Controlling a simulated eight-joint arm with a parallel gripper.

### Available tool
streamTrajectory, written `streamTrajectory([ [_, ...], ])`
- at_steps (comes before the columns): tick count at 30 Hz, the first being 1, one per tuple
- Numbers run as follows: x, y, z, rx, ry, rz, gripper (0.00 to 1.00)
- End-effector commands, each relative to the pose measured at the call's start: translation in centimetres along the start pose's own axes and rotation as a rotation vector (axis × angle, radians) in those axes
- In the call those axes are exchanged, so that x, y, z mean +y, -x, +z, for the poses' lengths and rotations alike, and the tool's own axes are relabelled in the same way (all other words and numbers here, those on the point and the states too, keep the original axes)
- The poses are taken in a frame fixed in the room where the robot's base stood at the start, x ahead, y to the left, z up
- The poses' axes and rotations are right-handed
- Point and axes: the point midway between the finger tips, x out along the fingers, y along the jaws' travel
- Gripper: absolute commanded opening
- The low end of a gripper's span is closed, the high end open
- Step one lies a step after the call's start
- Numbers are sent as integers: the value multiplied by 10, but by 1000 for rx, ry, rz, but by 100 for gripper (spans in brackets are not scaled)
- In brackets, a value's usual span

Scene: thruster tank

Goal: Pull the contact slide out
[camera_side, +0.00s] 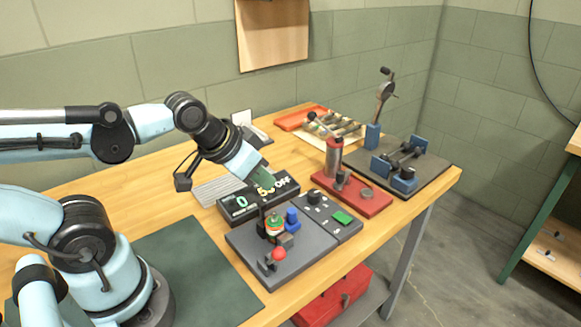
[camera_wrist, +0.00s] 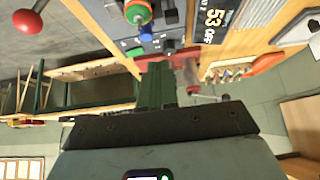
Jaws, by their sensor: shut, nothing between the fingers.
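My gripper (camera_side: 264,178) is above and in front of the black display box, with its green fingers together and nothing between them. In the wrist view the closed green fingers (camera_wrist: 157,86) reach up from the dark gripper body. A grey base plate (camera_side: 249,262) on the bench bears a red ball knob (camera_side: 279,253), a green, white and orange stacked part (camera_side: 274,224) and a blue block (camera_side: 292,216). The red knob (camera_wrist: 21,21), stacked part (camera_wrist: 138,11) and blue part (camera_wrist: 146,33) also show in the wrist view. I cannot tell which part is the contact slide.
The display box (camera_side: 236,208) reads OFF and is partly hidden by my gripper. A dark control panel (camera_side: 324,220) with a knob and green button adjoins the plate. A red lever fixture (camera_side: 373,205) and blue clamps (camera_side: 382,166) stand right. A dark green mat (camera_side: 190,270) lies clear in front.

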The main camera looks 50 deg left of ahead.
Motion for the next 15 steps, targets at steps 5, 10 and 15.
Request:
streamTrajectory([
  [5,0,0,0,0,0,0,0],
  [10,0,0,0,-3,0,0,12],
  [15,2,2,-10,-72,1,4,38],
])
